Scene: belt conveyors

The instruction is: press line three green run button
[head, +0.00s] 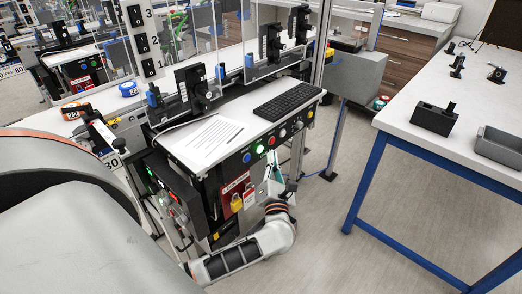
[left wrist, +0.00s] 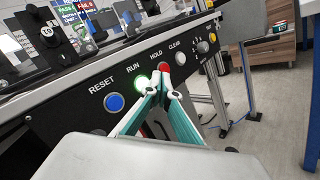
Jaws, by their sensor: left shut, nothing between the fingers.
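The control panel (left wrist: 70,118) carries a blue RESET button (left wrist: 114,102), a lit green RUN button (left wrist: 140,83), a red HOLD button (left wrist: 163,66) and a white CLEAR button (left wrist: 181,58). The lit RUN button also shows in the head view (head: 259,149), on the front of the desk. My left gripper (left wrist: 164,75) is shut and empty. Its teal fingertips are near the panel, between RUN and just below HOLD in the wrist view; I cannot tell whether they touch. My right gripper is not in view.
A keyboard (head: 288,99) and paper sheet (head: 211,139) lie on the desk above the panel. Yellow and red padlocks (head: 236,203) hang below the buttons. A blue-legged table (head: 420,125) stands to the right, with open floor between.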

